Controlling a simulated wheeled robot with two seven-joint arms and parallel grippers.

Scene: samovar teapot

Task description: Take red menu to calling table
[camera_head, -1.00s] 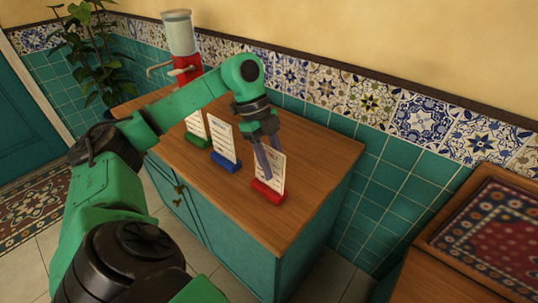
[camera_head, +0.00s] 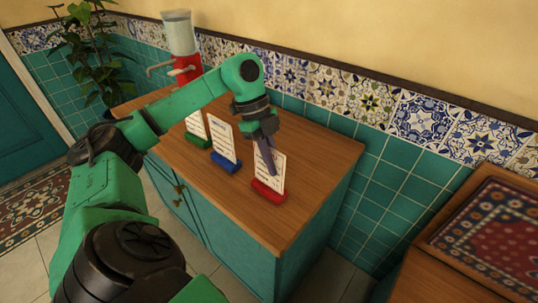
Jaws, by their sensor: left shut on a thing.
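The red menu (camera_head: 268,190) is a white card in a red base, standing upright at the right end of the wooden cabinet top (camera_head: 315,160). My left gripper (camera_head: 269,165) is at the card from above, its fingers shut on it. The red base still appears to rest on the top. A blue-based menu (camera_head: 224,162) and a green-based menu (camera_head: 197,141) stand to its left. My right gripper is out of view. No calling table can be identified for certain.
A red and clear dispenser (camera_head: 181,45) stands at the back left of the cabinet. A potted plant (camera_head: 88,60) is beyond it. A second wooden table with a patterned cloth (camera_head: 490,235) is at the right, across a gap.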

